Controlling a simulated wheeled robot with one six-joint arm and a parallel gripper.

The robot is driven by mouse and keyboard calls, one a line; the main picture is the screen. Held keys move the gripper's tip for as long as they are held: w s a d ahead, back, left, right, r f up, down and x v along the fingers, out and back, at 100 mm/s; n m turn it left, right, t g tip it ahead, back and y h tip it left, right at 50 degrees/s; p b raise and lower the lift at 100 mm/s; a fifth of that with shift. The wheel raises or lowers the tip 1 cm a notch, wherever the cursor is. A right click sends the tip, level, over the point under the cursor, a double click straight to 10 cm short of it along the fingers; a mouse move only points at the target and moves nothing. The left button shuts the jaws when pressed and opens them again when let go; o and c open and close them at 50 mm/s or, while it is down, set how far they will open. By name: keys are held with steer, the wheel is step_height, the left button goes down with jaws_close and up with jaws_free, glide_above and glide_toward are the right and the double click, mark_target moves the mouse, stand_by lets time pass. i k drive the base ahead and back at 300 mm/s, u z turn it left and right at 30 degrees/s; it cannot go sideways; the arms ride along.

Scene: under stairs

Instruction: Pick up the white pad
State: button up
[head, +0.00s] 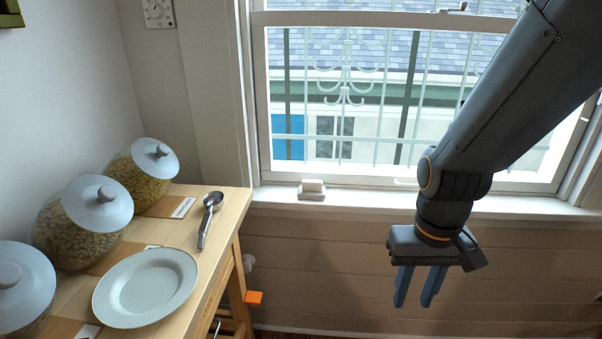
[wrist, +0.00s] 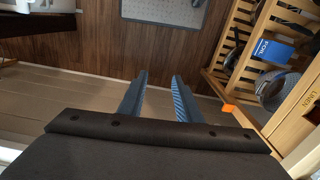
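A small white pad-like block (head: 312,185) sits on the windowsill, on top of a pale grey-white base (head: 311,195). It is left of my gripper in the head view, and I cannot make it out in the wrist view. My gripper (head: 415,302) hangs in front of the wall below the sill, right of the block and well apart from it. Its two blue fingers point down, apart from each other, with nothing between them. The open fingers also show in the wrist view (wrist: 159,78).
A wooden shelf unit (head: 218,262) at left bears a white plate (head: 146,287), a metal scoop (head: 209,218) and lidded jars (head: 84,220). An orange piece (head: 254,298) sticks out from its side. A grey dotted board (wrist: 165,12) lies beyond the fingers. The sill right of the block is clear.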

mark_target(311, 189)
steer(key=u, duration=0.1)
steer(key=i, duration=1.25)
steer(key=u, duration=0.15)
